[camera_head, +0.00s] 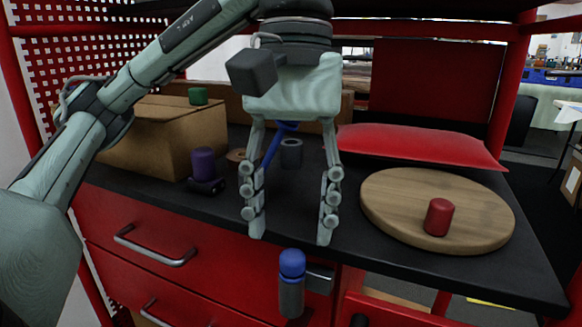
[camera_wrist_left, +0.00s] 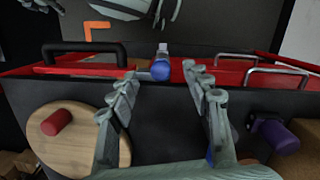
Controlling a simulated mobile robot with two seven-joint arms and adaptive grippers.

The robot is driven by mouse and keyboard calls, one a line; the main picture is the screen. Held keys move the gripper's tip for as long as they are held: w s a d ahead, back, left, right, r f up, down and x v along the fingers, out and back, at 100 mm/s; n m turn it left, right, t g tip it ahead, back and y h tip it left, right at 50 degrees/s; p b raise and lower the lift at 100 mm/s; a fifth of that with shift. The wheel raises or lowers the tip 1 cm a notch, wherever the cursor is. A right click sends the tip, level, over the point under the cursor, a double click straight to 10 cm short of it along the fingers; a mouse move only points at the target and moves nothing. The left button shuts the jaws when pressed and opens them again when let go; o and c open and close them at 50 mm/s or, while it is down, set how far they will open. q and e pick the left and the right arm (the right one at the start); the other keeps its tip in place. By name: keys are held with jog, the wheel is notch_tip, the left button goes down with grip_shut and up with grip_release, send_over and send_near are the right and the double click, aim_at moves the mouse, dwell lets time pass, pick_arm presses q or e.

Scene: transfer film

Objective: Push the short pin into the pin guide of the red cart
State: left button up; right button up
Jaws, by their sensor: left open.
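A short pin with a rounded blue top (camera_head: 292,263) stands upright at the front edge of the red cart (camera_head: 215,262). Its blue top also shows in the left wrist view (camera_wrist_left: 160,70). Below the blue is a grey cylinder (camera_head: 291,298) beside a small metal bracket (camera_head: 319,279); I cannot tell where pin ends and pin guide begins. My left gripper (camera_head: 290,238) is open and empty, fingers pointing down, above and behind the blue top and apart from it. In the left wrist view its fingertips (camera_wrist_left: 160,82) lie on either side of the blue top.
A round wooden board (camera_head: 390,205) with a red cylinder (camera_head: 439,217) is at the right. A red cushion (camera_head: 415,143) lies behind it. A cardboard box (camera_head: 160,138) and a purple cylinder (camera_head: 203,164) are at the left. A grey cylinder (camera_head: 291,153) stands behind the gripper. Drawer handles (camera_head: 152,250) protrude in front.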

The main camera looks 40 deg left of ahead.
pick_arm(q)
notch_tip(320, 180, up, 6)
jog(key=shift+w+r, duration=0.2)
jog(key=shift+w, duration=0.15)
jog(key=shift+a, duration=0.1)
dwell(0.6)
